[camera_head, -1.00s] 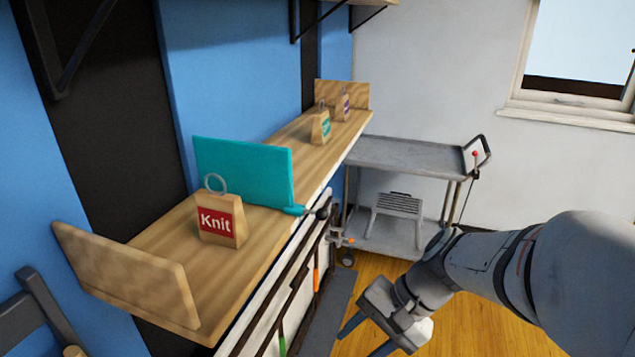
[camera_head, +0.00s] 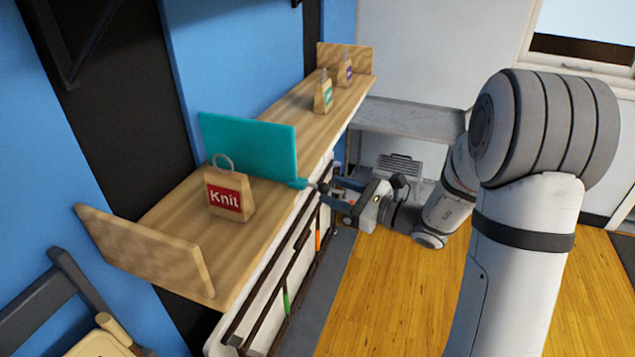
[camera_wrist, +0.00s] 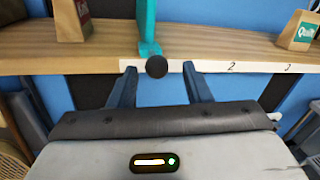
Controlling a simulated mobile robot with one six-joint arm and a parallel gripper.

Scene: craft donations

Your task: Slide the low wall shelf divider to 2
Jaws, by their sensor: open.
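The teal divider (camera_head: 248,147) stands upright across the low wooden shelf (camera_head: 160,225), just beyond the Knit bag (camera_head: 229,192). In the wrist view, the divider (camera_wrist: 147,25) shows edge-on, with a dark round knob (camera_wrist: 156,67) at its front end. My gripper (camera_head: 330,190) is open at the shelf's front edge. In the wrist view, the two fingers of my gripper (camera_wrist: 160,88) lie left and right of the knob, which appears between and just beyond their tips. A white strip on the shelf edge bears a "2" (camera_wrist: 232,66) to the right of the knob.
A Quilt bag (camera_wrist: 299,30) stands on the shelf to the right in the wrist view. Another bag (camera_head: 345,70) stands near the far end board (camera_head: 345,57). A grey cart (camera_head: 410,120) is beyond the shelf. Shelf space between divider and far bags is clear.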

